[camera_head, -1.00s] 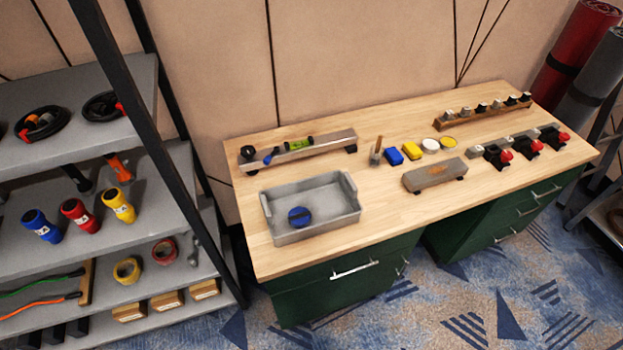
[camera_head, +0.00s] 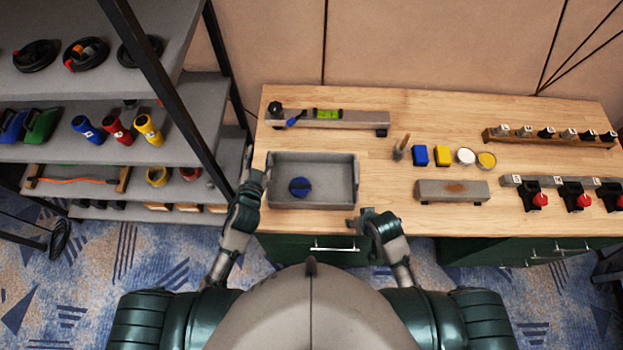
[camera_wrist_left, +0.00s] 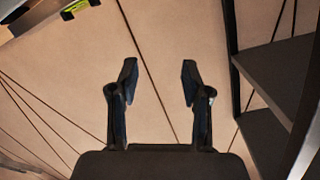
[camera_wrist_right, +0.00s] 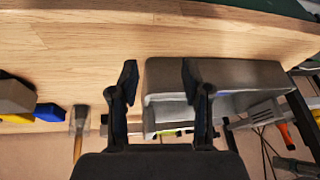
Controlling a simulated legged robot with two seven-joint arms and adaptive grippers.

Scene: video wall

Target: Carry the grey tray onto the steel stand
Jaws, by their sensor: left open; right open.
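The grey tray (camera_head: 312,202) lies flat at the left end of the wooden workbench, with a round blue object (camera_head: 299,187) inside. My right gripper (camera_head: 359,217) is open at the tray's near right corner. In the right wrist view the tray (camera_wrist_right: 225,72) shows behind and beside one finger of that gripper (camera_wrist_right: 160,80), with no grip on it. I cannot make out the steel stand.
A shelf rack (camera_head: 180,65) with its dark post stands close on the left. A spirit level (camera_head: 325,114) on a bar lies behind the tray. A grey block (camera_head: 452,191), sponges and switches occupy the bench to the right. Bare wood (camera_head: 385,205) lies between tray and block.

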